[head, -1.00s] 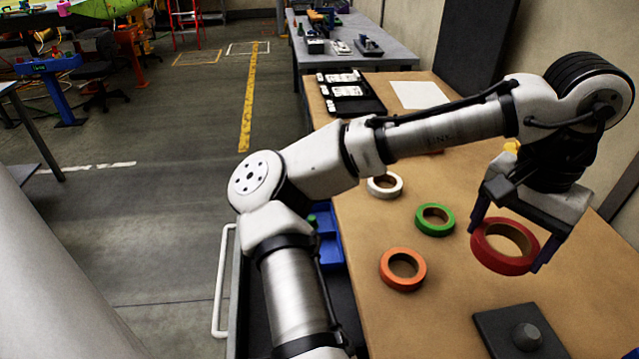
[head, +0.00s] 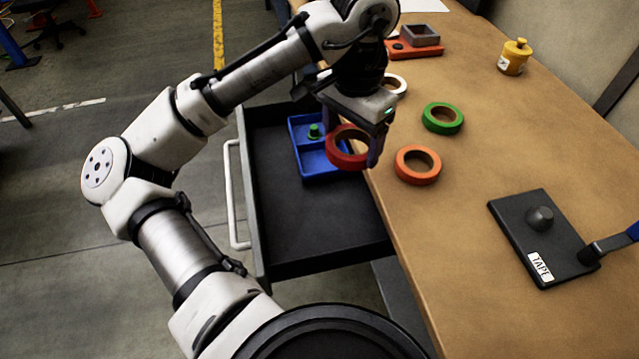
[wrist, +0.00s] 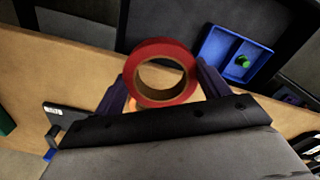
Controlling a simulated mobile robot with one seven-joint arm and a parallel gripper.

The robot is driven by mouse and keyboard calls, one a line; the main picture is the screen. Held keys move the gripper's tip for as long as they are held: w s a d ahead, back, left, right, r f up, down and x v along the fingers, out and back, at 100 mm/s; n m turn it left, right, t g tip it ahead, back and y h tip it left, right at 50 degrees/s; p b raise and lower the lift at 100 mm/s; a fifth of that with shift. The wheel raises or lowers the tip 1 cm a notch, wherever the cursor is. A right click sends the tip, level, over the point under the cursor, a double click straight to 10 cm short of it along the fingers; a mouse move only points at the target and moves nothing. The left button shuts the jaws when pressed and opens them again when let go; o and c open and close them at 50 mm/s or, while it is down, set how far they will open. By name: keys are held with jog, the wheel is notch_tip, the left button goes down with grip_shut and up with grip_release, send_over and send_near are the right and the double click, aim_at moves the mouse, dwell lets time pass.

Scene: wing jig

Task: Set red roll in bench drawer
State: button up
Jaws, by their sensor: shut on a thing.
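The red roll (head: 347,148) is held between the two fingers of my gripper (head: 352,143), up in the air near the bench's drawer-side edge. In the wrist view the red roll (wrist: 160,73) sits between the fingertips with its hole facing the camera. The bench drawer (head: 310,228) is pulled open, with a dark floor that is largely bare. A blue divided tray (head: 322,172) with a small green item (head: 314,131) lies in the drawer's far part. In the head view the roll overlaps the right side of this tray.
On the bench top (head: 470,160) are an orange roll (head: 418,165), a green roll (head: 443,118) and a white roll (head: 397,85). A black plate with a knob, labelled TAPE (head: 542,238), lies nearer. A yellow pot (head: 514,57) stands at the back. The drawer's near part is clear.

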jog(key=m+b, duration=0.1)
jog(key=m, duration=0.1)
send_over(341, 224)
notch_tip(341, 224, down, 18)
jog(key=shift+f, duration=0.15)
jog(key=shift+f+b, duration=0.3)
jog(key=shift+f, duration=1.95)
jog(key=shift+f, duration=0.1)
jog(key=o, duration=1)
notch_tip(341, 224, up, 12)
jog(key=shift+p, duration=0.45)
